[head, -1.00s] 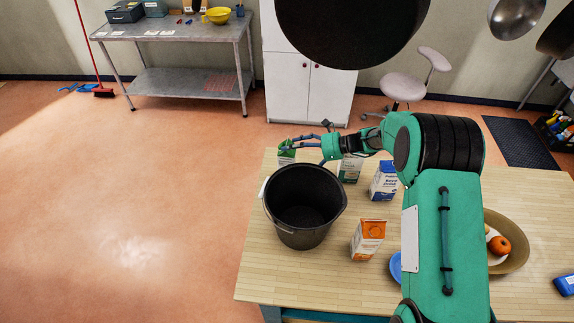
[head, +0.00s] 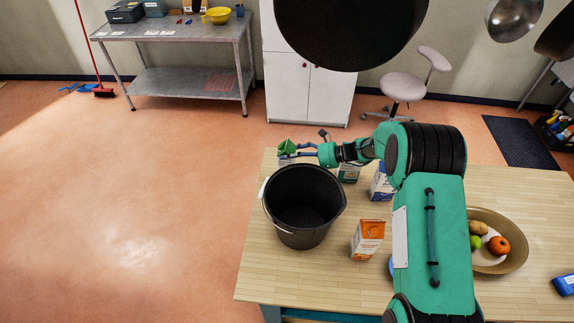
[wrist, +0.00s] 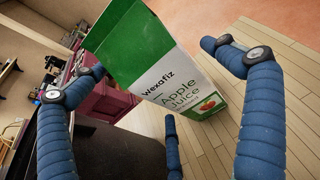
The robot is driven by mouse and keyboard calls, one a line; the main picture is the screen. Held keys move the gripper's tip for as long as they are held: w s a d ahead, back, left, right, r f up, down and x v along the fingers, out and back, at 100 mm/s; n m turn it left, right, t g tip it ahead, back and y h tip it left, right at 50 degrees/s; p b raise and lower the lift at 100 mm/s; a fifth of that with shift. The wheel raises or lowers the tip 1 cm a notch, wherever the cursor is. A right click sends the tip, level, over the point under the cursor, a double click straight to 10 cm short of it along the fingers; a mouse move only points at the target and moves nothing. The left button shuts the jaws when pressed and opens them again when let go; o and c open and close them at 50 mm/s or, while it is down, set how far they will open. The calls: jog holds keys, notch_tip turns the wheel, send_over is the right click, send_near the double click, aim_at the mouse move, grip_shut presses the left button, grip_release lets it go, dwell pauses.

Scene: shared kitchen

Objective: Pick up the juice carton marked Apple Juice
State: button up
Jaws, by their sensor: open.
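The Apple Juice carton (wrist: 178,88), green and white with a gable top, stands between my gripper's fingers in the wrist view. Its label faces the camera and reads "Apple Juice". In the head view its green top (head: 287,146) shows at the table's far left corner, behind the bucket; its lower part is largely hidden. My gripper (wrist: 160,75) is open, with blue padded fingers on the left and right of the carton and a third finger low in front. I see gaps between the fingers and the carton; contact is not clear.
A dark bucket (head: 271,212) stands just in front of the carton. A fruit bowl (head: 516,259) is at right.

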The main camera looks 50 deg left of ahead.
aim_at(286, 143)
jog(key=shift+x, duration=1.05)
jog(key=shift+r, duration=0.1)
jog(key=shift+c, duration=0.5)
jog(key=c, duration=1.7)
jog(key=shift+a+r, duration=0.1)
jog(key=shift+r, duration=0.05)
jog(key=shift+c, duration=1.3)
jog(key=shift+r, duration=0.1)
jog(key=shift+r, duration=4.95)
